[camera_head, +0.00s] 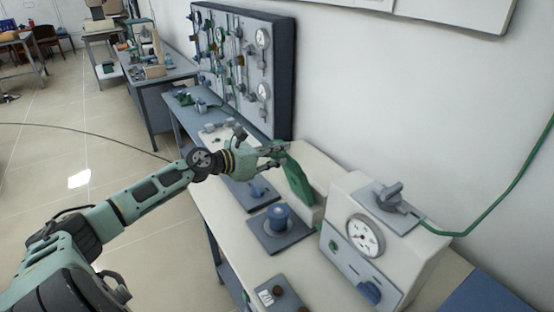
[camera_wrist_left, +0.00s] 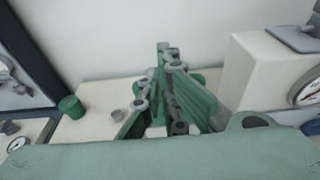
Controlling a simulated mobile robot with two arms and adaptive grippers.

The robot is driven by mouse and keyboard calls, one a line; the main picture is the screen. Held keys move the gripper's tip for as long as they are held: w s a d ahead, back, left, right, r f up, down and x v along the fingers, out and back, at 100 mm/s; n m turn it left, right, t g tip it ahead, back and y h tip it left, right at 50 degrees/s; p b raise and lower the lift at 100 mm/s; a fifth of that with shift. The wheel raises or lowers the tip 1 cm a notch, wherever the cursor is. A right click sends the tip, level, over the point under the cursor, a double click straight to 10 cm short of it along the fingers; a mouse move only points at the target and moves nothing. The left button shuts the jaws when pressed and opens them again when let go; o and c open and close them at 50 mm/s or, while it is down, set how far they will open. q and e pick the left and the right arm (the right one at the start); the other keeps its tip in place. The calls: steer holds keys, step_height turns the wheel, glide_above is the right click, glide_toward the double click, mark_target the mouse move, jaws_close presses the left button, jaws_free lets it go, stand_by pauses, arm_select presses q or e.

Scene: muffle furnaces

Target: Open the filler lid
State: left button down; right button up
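A green tilted flap (camera_head: 298,180), which looks like the filler lid, stands raised at the front of a low white housing (camera_head: 312,160) on the bench. My left gripper (camera_head: 281,155) is at the flap's upper left edge; I cannot tell whether they touch. In the left wrist view its fingers (camera_wrist_left: 169,52) reach forward close together, and a slanted green panel (camera_wrist_left: 203,103) shows just to their right, probably the flap. Whether the fingers are shut or grip anything is unclear. My right gripper is in neither view.
A blue cylinder (camera_head: 278,214) on a dark plate stands in front of the flap. A white gauge unit (camera_head: 365,232) is close on the right. A green cup (camera_wrist_left: 71,106) stands left of the fingers.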

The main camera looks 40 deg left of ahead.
arm_select(q)
steer(key=shift+w+d+r+p, duration=0.15)
steer(key=shift+w+r, duration=0.15)
steer(key=shift+w, duration=0.15)
steer(key=shift+w+d+r+p, duration=0.15)
steer(key=shift+w+r, duration=0.1)
steer(key=shift+w, duration=0.2)
steer(key=shift+a, duration=0.1)
